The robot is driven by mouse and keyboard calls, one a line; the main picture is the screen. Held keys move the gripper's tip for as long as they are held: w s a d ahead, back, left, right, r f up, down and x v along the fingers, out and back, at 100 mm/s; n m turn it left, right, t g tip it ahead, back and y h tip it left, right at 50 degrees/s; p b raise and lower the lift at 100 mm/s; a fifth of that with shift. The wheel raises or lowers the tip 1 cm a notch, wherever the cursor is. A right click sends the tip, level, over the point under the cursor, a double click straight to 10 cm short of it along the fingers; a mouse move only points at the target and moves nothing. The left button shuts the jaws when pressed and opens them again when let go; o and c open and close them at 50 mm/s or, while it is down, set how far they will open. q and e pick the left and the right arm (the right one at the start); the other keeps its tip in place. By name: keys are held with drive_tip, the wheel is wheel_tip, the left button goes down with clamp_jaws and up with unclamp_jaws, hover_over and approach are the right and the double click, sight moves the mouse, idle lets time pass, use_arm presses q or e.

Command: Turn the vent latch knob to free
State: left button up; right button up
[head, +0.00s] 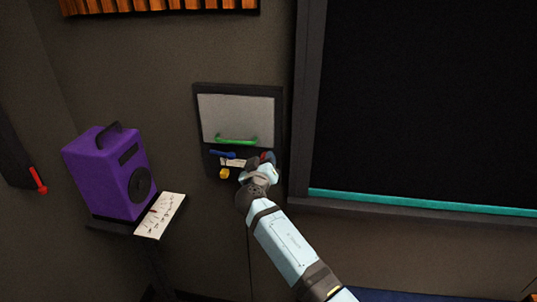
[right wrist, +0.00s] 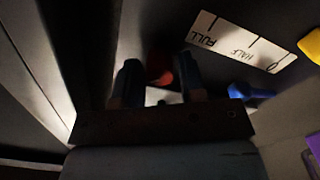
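A dark-framed panel (head: 199,150) with a pale flap (head: 235,115) is on the wall. Below the flap's green handle (head: 236,140) are a blue lever (head: 222,154), a yellow knob (head: 224,174) and a red knob (head: 268,157). No label I can read tells which one is the vent latch knob. My right gripper (head: 262,167) is at the panel's lower right, partly covering the red knob. In the right wrist view, the red knob (right wrist: 160,68) shows between the two spread fingers of the gripper (right wrist: 158,80); contact is not clear. My left gripper is out of view.
A scale plate (right wrist: 240,42) marked FULL, HALF and 0 sits beside the fingers. A large dark window (head: 425,100) is at the right.

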drive_tip(key=shift+w, duration=0.15)
drive_tip(key=c, duration=0.6)
drive_tip(key=shift+c, duration=0.2)
